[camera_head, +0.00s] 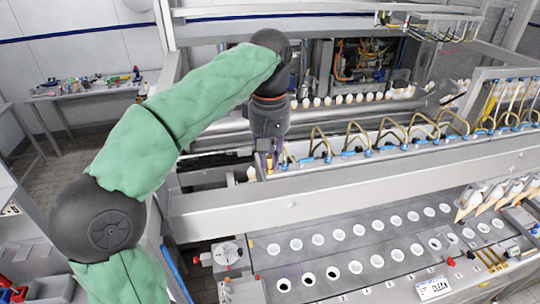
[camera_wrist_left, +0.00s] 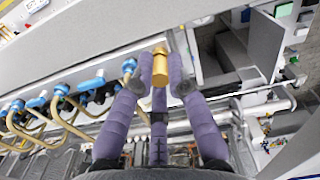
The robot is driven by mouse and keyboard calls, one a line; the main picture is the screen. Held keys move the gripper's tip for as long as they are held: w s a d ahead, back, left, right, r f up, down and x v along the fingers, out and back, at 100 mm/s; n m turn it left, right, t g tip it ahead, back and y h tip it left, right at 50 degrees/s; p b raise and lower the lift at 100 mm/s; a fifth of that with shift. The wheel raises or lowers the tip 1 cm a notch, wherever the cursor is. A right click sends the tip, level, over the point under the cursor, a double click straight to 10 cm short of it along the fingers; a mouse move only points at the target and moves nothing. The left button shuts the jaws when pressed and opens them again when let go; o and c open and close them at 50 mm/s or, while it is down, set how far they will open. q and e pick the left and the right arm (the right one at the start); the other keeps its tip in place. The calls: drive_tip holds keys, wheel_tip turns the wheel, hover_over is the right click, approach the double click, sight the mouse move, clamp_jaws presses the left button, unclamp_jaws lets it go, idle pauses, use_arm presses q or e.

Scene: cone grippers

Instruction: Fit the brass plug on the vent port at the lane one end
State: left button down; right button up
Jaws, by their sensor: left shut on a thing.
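My left gripper (camera_head: 267,154) reaches down at the left end of the row of hose fittings on the machine. It is shut on the brass plug (camera_head: 270,165), a small gold cylinder at its fingertips. In the left wrist view the purple fingers of the gripper (camera_wrist_left: 160,82) close around the brass plug (camera_wrist_left: 160,62), which shows between their tips. The plug is in front of a pale metal beam, and I cannot tell whether it touches anything. I cannot make out the vent port for certain. My right gripper is not in view.
Blue fittings with looped tan hoses (camera_head: 361,137) line the machine to the right; the closest blue fitting (camera_wrist_left: 129,66) is just left of the plug in the wrist view. A long metal beam (camera_head: 330,188) runs in front. A panel with round cups (camera_head: 360,232) lies below.

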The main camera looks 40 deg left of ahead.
use_arm(q)
drive_tip(key=shift+f, duration=0.1)
idle(0.4)
drive_tip(key=c, duration=0.8)
unclamp_jaws()
drive_tip(key=shift+c, duration=0.2)
drive_tip(key=shift+r+p, duration=1.2)
drive_tip(key=shift+r, duration=0.1)
drive_tip(key=shift+r+p, duration=0.4)
drive_tip(key=shift+r, duration=0.8)
